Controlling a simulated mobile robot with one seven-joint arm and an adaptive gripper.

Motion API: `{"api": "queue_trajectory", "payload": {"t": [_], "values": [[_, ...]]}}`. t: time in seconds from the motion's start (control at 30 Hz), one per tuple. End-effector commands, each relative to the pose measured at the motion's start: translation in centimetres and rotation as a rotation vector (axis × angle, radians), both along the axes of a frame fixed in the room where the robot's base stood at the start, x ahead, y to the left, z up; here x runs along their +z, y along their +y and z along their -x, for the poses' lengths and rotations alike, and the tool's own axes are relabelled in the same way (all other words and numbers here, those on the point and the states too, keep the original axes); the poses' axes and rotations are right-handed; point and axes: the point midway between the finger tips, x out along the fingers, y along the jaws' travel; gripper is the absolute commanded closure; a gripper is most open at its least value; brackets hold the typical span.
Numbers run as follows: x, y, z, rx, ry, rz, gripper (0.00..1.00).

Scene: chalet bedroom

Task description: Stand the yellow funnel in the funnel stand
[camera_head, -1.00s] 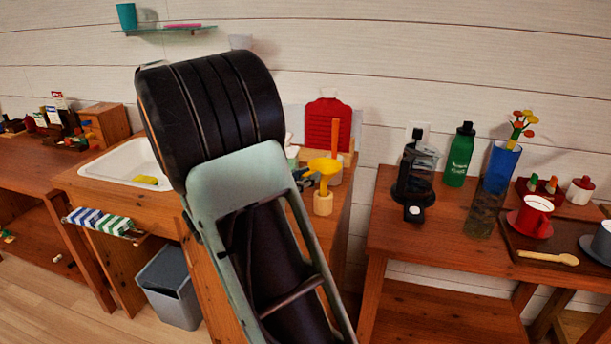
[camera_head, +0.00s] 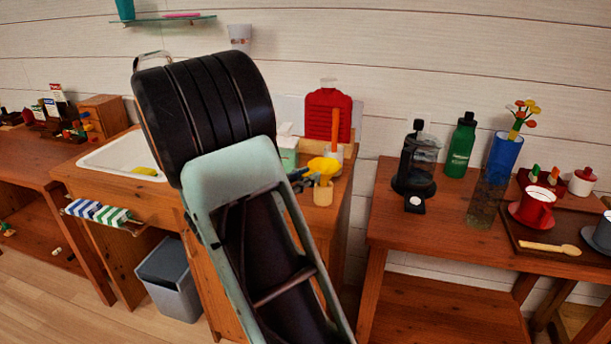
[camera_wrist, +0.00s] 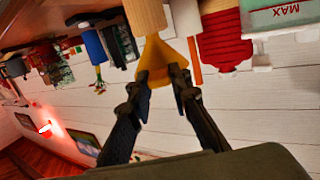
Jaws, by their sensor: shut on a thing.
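The yellow funnel (camera_head: 325,164) is upright, wide end up, directly over the wooden funnel stand (camera_head: 323,194) on the counter at the middle. Its narrow end meets the top of the stand, and the spout is hidden, seemingly inside it. In the wrist view, which is upside down, the funnel (camera_wrist: 156,58) tapers toward the stand (camera_wrist: 145,14). My gripper (camera_wrist: 160,77) is shut on the funnel's wide part, one finger on each side. In the head view my gripper (camera_head: 307,178) reaches the funnel from the left, partly hidden by my arm.
A white and green box (camera_head: 287,148) is to the left. A sink (camera_head: 115,155) lies further left. A separate table at right holds a coffee press (camera_head: 416,165).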

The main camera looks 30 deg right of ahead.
Motion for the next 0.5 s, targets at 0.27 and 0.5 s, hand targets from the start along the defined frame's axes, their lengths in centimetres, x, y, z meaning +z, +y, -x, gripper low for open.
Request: {"api": "queue_trajectory", "payload": {"t": [0.27,0.5], "values": [[-1.0,0.0,0.0,0.0,0.002,0.001,0.98],[-1.7,0.0,0.0,0.0,0.001,0.0,0.98]]}}
